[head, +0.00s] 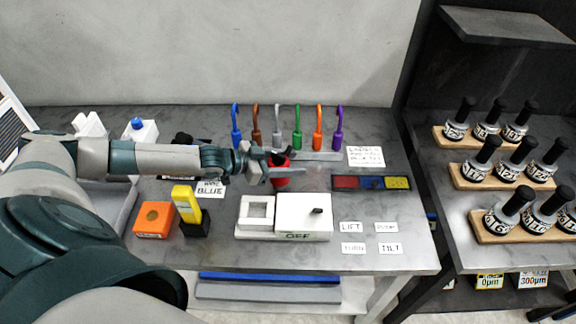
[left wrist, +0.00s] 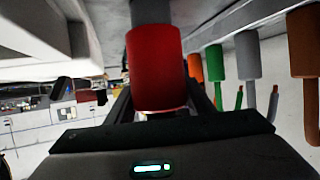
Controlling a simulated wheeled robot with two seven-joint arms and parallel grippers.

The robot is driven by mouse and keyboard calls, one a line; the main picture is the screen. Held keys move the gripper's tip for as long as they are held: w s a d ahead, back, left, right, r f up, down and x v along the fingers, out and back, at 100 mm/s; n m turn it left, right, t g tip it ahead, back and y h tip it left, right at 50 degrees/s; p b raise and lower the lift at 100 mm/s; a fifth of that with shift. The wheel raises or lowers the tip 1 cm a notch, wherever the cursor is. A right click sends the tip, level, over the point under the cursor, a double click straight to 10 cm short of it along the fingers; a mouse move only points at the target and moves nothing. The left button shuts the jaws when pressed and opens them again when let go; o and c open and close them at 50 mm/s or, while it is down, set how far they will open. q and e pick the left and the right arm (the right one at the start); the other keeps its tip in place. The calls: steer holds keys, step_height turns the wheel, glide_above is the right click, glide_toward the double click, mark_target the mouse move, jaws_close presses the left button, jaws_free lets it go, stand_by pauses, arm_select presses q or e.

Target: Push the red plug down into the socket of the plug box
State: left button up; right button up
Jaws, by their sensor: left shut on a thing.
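The red plug (head: 281,178) is between the fingers of my left gripper (head: 268,167), over the middle of the table. In the left wrist view the red plug (left wrist: 157,68) is a red cylinder with a dark grey part at one end, and the gripper is shut on it. A white box (head: 318,226) marked OFF stands nearer the front edge, with a square opening at left and a black knob at right. The plug is beyond this box and apart from it. I cannot tell for certain which box has the plug's socket. My right gripper is not in view.
Several coloured hooked tools (head: 277,130) stand at the back. An orange box (head: 154,219) and a yellow-and-black device (head: 187,205) are at left. A tray with red, blue and yellow parts (head: 334,183) lies at right. Label cards (head: 351,227) lie at front right. Bottles fill the right shelf.

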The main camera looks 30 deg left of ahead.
mark_target(284, 155)
arm_select(q)
steer(key=shift+r+b, duration=1)
steer(key=shift+r, duration=0.85)
steer(key=shift+s+d, duration=0.15)
steer(key=shift+d, duration=0.2)
steer(key=s+d+r+b, duration=0.4)
steer(key=d+r, duration=0.3)
steer(key=d, duration=0.2)
steer(key=shift+s+d, duration=0.2)
steer(key=shift+s, duration=0.6)
